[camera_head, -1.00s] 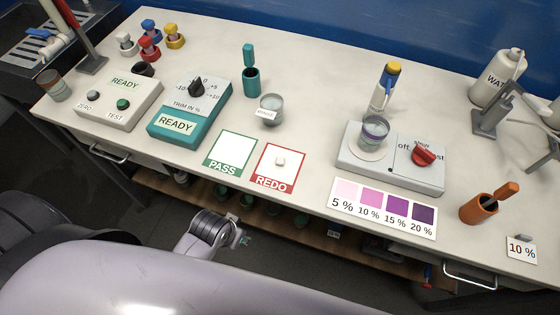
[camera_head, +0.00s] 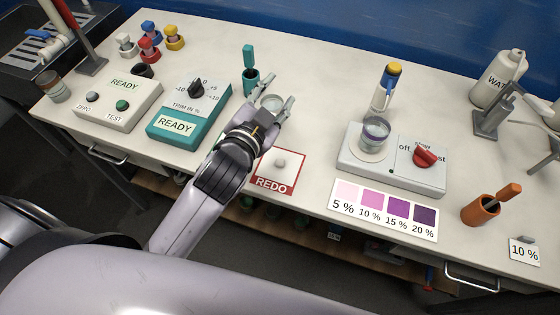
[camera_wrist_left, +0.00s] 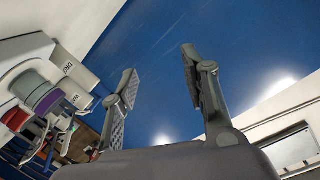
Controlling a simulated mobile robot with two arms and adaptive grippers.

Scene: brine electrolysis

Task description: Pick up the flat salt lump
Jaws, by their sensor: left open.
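A small whitish lump (camera_head: 280,163) sits on the red-bordered REDO card (camera_head: 273,185). A flat grey lump (camera_head: 525,239) lies at the top of the 10 % card (camera_head: 522,252) at the far right. I cannot tell for certain which is the flat salt lump. My left gripper (camera_head: 278,89) is open above the table, behind the REDO card, with its fingers pointing toward the back. My right gripper is not seen.
My arm covers the PASS card.

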